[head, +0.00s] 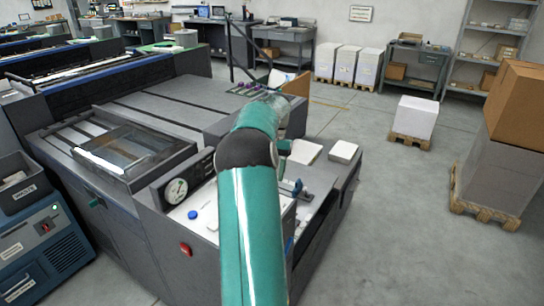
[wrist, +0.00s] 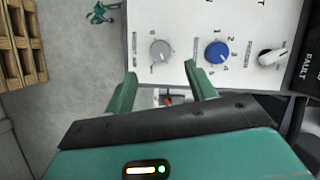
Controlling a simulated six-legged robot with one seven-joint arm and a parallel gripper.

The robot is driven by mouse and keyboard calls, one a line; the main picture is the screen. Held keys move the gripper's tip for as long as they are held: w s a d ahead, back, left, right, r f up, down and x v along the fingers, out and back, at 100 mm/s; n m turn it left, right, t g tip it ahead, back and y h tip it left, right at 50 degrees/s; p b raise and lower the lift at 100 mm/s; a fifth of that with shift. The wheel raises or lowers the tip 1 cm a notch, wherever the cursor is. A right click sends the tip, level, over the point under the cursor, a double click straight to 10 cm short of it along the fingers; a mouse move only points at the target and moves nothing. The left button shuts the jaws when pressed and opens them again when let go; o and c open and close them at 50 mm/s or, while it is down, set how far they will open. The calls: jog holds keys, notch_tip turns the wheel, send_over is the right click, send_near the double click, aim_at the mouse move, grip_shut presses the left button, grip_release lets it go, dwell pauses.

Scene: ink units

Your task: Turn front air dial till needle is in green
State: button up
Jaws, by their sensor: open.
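In the wrist view a white control panel (wrist: 185,20) carries a grey dial (wrist: 160,50), a blue dial (wrist: 216,52) and a white-and-black knob (wrist: 272,56). Their labels are too small to tell which is the front air dial. My gripper (wrist: 161,70) is open and empty. The grey dial shows between and just beyond its fingertips; the blue dial is to the right of the right finger. In the head view a round gauge (head: 176,190) with a white face sits on the machine; its needle and any green zone are too small to read. My arm hides the gripper there.
In the head view a blue knob (head: 193,214) and a red button (head: 185,249) are left of my arm. A blue cabinet (head: 40,255) stands at lower left. Pallets with boxes (head: 500,175) stand at right. The floor between is clear.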

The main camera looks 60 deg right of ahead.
jog(key=v, duration=0.5)
jog(key=shift+r, duration=0.25)
dwell(2.2)
jog(key=w+a+r+n+t+h, duration=0.1)
jog(key=w+a+r+n, duration=0.2)
jog(key=a, duration=0.6)
jog(key=w+a+r+n+h, duration=0.15)
jog(key=w+a+r, duration=0.3)
jog(key=a, duration=0.55)
jog(key=w+a+r+n+t+h, duration=0.1)
jog(key=w+a+r+n, duration=0.2)
jog(key=a, duration=0.6)
jog(key=s+a+n+t, duration=0.2)
jog(key=a+n, duration=0.2)
jog(key=a, duration=1.3)
jog(key=s+a+f+n+t, duration=0.2)
jog(key=s+a+f+n, duration=0.3)
jog(key=a, duration=0.6)
jog(key=shift+s+a+f+h, duration=0.25)
jog(key=shift+s+f+h, duration=0.25)
jog(key=shift+s, duration=0.6)
